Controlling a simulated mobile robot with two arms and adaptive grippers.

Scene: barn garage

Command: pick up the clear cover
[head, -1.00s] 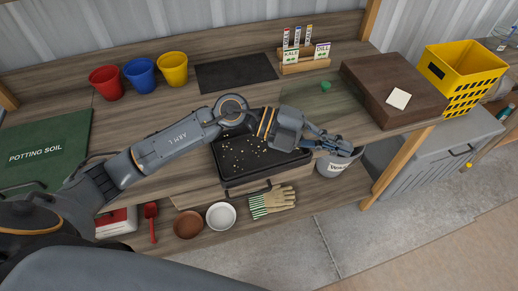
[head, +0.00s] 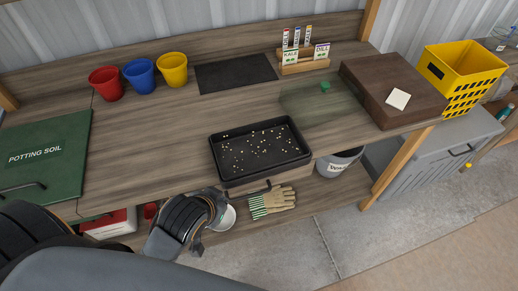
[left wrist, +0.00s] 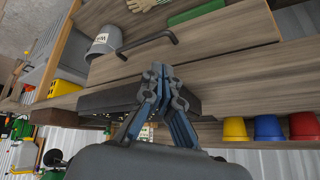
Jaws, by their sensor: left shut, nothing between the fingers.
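The clear cover (head: 318,106) is a see-through, faintly green sheet with a small green knob (head: 325,87) on top. It lies on the bench between the black seed tray (head: 262,150) and the brown box. My left gripper shows in the left wrist view (left wrist: 160,74), its fingers together with nothing between them. In the head view my left arm is low at the front, below the bench edge, well apart from the cover. My right gripper is in neither view.
Red, blue and yellow pots (head: 139,75) stand at the back left. A seed packet rack (head: 305,66) is behind the cover, and a brown box (head: 395,85) is right of it. A grey bucket (head: 338,164) and gloves (head: 272,202) sit below.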

